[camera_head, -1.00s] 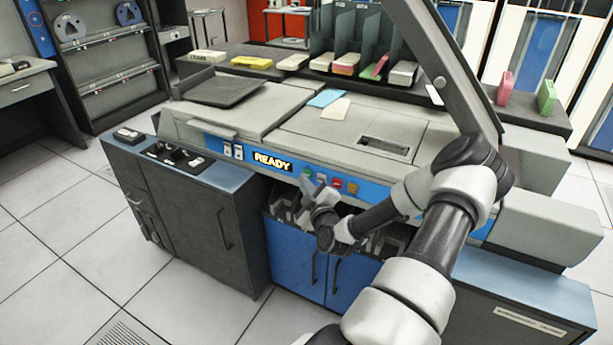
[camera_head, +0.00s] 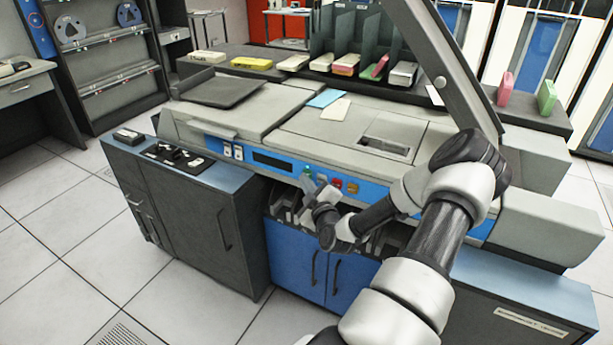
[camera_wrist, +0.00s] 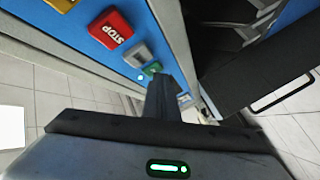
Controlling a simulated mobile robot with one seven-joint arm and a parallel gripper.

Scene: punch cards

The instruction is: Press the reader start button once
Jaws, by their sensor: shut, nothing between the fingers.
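The card reader has a blue front panel (camera_head: 272,178) with a row of small buttons. The green button (camera_head: 306,170) is at the left of the row, and it also shows in the wrist view (camera_wrist: 153,68); its label is not readable. A grey button (camera_wrist: 138,53) and a red STOP button (camera_wrist: 110,27) sit beside it. My gripper (camera_head: 306,183) is shut and empty, with its tips right at the green button. The fingers partly cover that area, so I cannot tell whether they touch it. The reader's display (camera_head: 273,162) is dark.
An amber button (camera_head: 353,188) is at the row's right end. Blue cabinet doors (camera_head: 290,255) are below the panel. Blue and cream cards (camera_head: 325,98) lie on the reader top. A dark cabinet (camera_head: 190,215) with switches stands at left.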

